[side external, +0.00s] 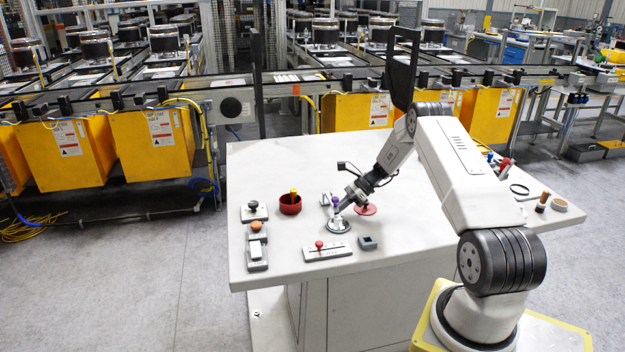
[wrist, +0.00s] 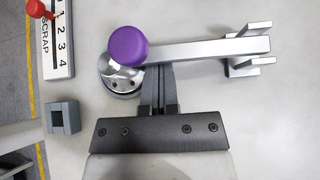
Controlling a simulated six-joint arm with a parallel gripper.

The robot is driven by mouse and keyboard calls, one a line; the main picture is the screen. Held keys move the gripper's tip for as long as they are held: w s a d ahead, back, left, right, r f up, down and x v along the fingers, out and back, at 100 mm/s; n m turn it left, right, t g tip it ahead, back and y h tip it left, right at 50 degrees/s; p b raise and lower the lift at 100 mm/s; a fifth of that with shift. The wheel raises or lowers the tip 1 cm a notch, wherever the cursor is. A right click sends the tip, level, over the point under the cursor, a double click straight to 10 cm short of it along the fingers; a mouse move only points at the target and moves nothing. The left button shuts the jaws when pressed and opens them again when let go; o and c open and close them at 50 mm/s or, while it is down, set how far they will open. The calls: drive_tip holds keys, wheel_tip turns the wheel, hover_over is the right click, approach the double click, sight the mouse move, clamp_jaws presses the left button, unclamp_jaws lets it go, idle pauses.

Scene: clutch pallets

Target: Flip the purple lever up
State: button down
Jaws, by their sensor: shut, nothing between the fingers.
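The purple lever has a round purple knob (wrist: 127,46) on the left end of a silver bar (wrist: 210,50) in the wrist view. The bar runs right to a forked grey bracket (wrist: 243,66). In the side view the purple knob (side external: 335,200) is small, above a round silver base (side external: 339,225), right by my fingertips. My gripper (wrist: 160,70) is shut and empty, its fingertips at the lower edge of the bar, just right of the knob. The tips seem to meet or pass under the bar; contact cannot be told. My gripper (side external: 344,208) points down and left in the side view.
A panel with a red knob (side external: 319,245), a small grey box (side external: 368,242) and a red disc (side external: 366,210) stand close by. The table's (side external: 280,160) back left is clear.

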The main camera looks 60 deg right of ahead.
drive_tip(key=shift+w+d+r+m+g+y, duration=0.1)
drive_tip(key=shift+r+m+g+y, duration=0.35)
drive_tip(key=shift+r, duration=0.2)
drive_tip(key=shift+w+d+r+m+g+y, duration=0.1)
drive_tip(key=shift+r+m+g+y, duration=0.3)
drive_tip(key=shift+r+y, duration=0.2)
drive_tip(key=shift+w+d+r+m, duration=0.1)
drive_tip(key=shift+r+m, duration=0.15)
drive_tip(key=shift+r, duration=0.15)
drive_tip(key=shift+w+d+r, duration=0.15)
drive_tip(key=shift+r, duration=0.2)
drive_tip(key=shift+w+d+r, duration=0.15)
drive_tip(key=shift+r, duration=0.2)
drive_tip(key=shift+w+d+r, duration=0.4)
drive_tip(key=shift+r, duration=0.15)
drive_tip(key=shift+w+d+r, duration=0.4)
drive_tip(key=shift+r, duration=0.15)
drive_tip(key=shift+d+r, duration=0.15)
drive_tip(key=shift+d, duration=0.05)
drive_tip(key=s+d+r, duration=0.2)
drive_tip(key=d+r, duration=0.1)
drive_tip(key=r, duration=0.6)
